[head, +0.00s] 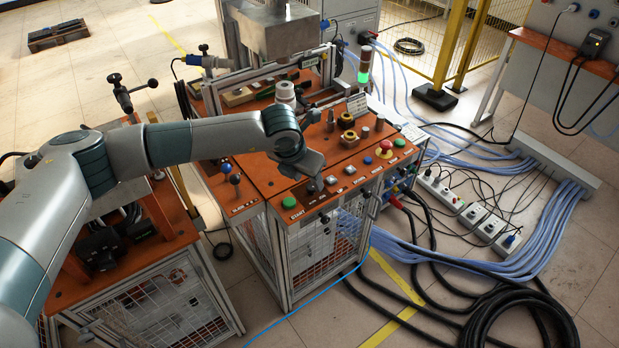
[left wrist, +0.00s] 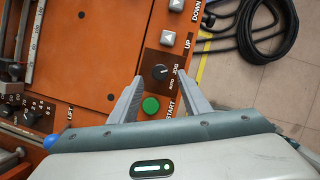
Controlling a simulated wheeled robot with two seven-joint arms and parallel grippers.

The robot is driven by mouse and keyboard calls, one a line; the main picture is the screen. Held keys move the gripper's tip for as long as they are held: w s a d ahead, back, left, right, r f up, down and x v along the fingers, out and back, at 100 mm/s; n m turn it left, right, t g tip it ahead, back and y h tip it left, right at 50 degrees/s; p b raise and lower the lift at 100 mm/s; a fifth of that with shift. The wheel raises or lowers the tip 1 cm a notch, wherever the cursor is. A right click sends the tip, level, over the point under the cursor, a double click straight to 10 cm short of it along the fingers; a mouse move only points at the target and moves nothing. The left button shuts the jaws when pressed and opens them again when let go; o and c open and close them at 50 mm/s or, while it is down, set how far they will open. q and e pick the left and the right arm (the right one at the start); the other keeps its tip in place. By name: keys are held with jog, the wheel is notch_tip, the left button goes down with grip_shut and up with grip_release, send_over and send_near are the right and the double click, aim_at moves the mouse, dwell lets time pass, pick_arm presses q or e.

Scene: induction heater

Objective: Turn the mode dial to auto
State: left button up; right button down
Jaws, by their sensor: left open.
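The mode dial (left wrist: 160,72) is a small round black knob on the orange panel, with JOG and AUTO lettering beside it. Its pointer mark is too small for me to read its setting surely. My left gripper (left wrist: 158,82) is open, its two grey fingers reaching toward the panel with the dial between and just beyond their tips. I cannot tell whether either finger touches it. In the head view my left gripper (head: 314,180) is over the front edge of the panel and largely covers the dial. My right gripper is in neither view.
A green START button (left wrist: 151,104) lies close to the dial, between the fingers. A grey UP button (left wrist: 167,38) is on the other side. A red stop button (head: 386,145) and a lit green lamp (head: 363,76) stand farther along. Black cables (head: 510,310) lie on the floor.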

aim_at(311, 187)
pick_arm(q)
jog(key=shift+p+x, duration=0.4)
jog(key=shift+x, duration=1.25)
jog(key=c, duration=1)
jog(key=shift+c, duration=0.2)
